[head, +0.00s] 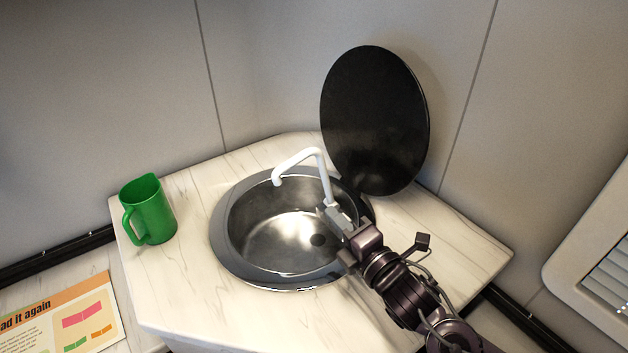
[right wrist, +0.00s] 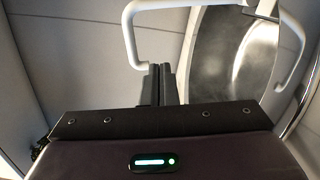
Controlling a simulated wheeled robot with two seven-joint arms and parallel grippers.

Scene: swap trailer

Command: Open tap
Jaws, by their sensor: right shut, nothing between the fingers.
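The white tap (head: 301,155) rises from the back right of the round metal sink (head: 250,262), its spout bent out over the bowl to the left. In the right wrist view the white tap (right wrist: 130,34) arches ahead of the closed fingers (right wrist: 159,72). No water shows. My left gripper is not in view.
A round black lid (head: 375,120) stands upright behind the sink against the wall. A green jug (head: 148,210) stands on the left of the marble-patterned counter (head: 185,290). A printed sheet (head: 62,322) lies lower left. The counter's front is clear.

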